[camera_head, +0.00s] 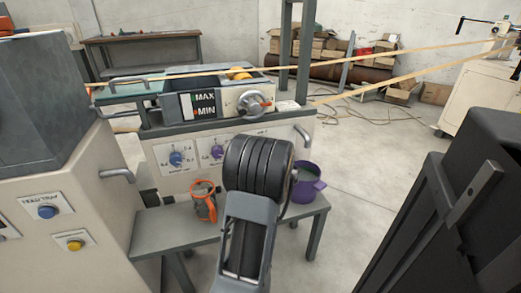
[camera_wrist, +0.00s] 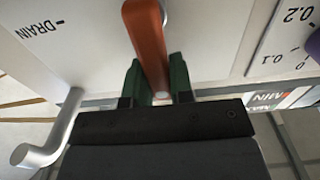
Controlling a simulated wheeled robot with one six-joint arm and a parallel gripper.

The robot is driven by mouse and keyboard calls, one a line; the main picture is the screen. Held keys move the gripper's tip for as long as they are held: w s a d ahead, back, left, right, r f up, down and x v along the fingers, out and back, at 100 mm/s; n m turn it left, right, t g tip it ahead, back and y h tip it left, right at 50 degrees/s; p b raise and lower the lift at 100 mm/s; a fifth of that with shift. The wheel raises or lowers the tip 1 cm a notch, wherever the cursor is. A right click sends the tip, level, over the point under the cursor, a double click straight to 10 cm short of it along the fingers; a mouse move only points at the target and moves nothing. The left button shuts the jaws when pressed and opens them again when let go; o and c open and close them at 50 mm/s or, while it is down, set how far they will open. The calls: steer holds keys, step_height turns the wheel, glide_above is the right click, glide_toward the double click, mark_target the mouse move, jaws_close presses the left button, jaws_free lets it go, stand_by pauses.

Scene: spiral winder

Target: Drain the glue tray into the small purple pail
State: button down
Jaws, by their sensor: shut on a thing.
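The glue tray (camera_head: 225,80) sits on top of the cream machine, with a MAX/MIN gauge (camera_head: 198,105) on its front. The small purple pail (camera_head: 309,190) stands upright on the low grey bench, partly hidden by my arm. In the wrist view, an orange-brown lever (camera_wrist: 146,40) stands on the cream panel beside the word DRAIN (camera_wrist: 40,27). My gripper (camera_wrist: 158,88) has its green fingers on either side of the lever and is shut on it. In the head view my arm hides the gripper and the lever. I cannot see whether glue is flowing.
An orange-rimmed container (camera_head: 203,200) stands on the bench (camera_head: 180,230) left of my arm. Blue and purple dials (camera_head: 177,159) are on the machine front. A grey bent pipe (camera_wrist: 45,150) juts out near my gripper. Open floor (camera_head: 370,150) lies right of the bench.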

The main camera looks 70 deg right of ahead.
steer(key=shift+f, duration=0.1)
steer(key=c, duration=1)
jaws_free()
steer(key=p+v, duration=0.3)
steer(key=v, duration=1.1)
steer(key=shift+p, duration=0.4)
